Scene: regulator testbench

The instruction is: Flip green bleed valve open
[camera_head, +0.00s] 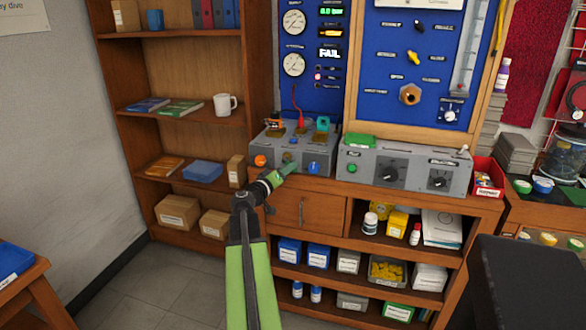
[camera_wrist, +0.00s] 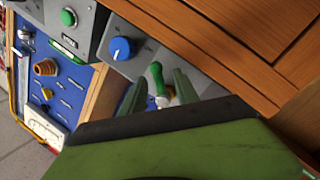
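The green bleed valve lever (camera_wrist: 156,78), with a white part at its base, stands out from the grey panel of the left test box in the wrist view. My gripper (camera_wrist: 160,82) is open, with one grey-green finger on each side of the lever in that picture. I cannot tell whether either finger touches it. In the head view my gripper (camera_head: 279,174) is at the front face of the left grey box (camera_head: 330,156), between an orange knob (camera_head: 260,161) and a blue knob (camera_head: 313,167). It largely hides the valve there.
The blue knob (camera_wrist: 122,48) is close to the fingers in the wrist view. The right grey box (camera_head: 404,171) has black dials and a green button. A wooden cabinet front (camera_head: 295,212) lies just below my gripper. A brown carton (camera_head: 236,171) stands left on the shelf.

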